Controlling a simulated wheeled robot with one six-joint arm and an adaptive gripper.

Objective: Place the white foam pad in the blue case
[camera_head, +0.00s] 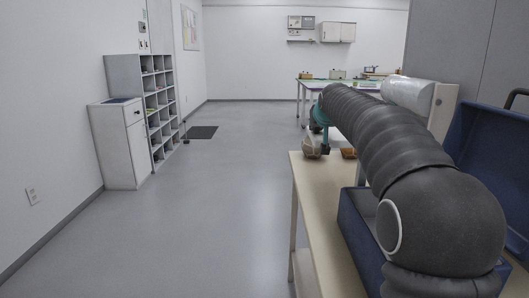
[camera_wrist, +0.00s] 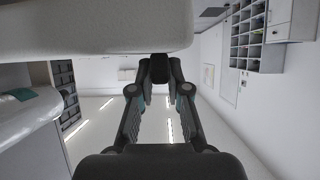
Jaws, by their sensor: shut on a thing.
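In the wrist view my gripper (camera_wrist: 161,66) reaches up from the bottom edge, with its fingers drawn together at their tips. A large, pale, speckled mass with a rounded end, which looks like the white foam pad (camera_wrist: 95,28), fills the top left and meets the fingertips. My gripper is shut on it; the contact itself is partly hidden. In the head view my dark arm reaches away over the table, and the pad cannot be made out. The blue case (camera_head: 362,247) stands open on the near table, its lid (camera_head: 490,150) raised at right. My arm hides most of its inside.
The light wooden table (camera_head: 313,215) carries a round greyish piece (camera_head: 311,148) and a small brown piece (camera_head: 348,153) near its far end. A white roll (camera_head: 408,94) is behind my arm. A shelf unit (camera_head: 158,105) stands at left. The floor between is clear.

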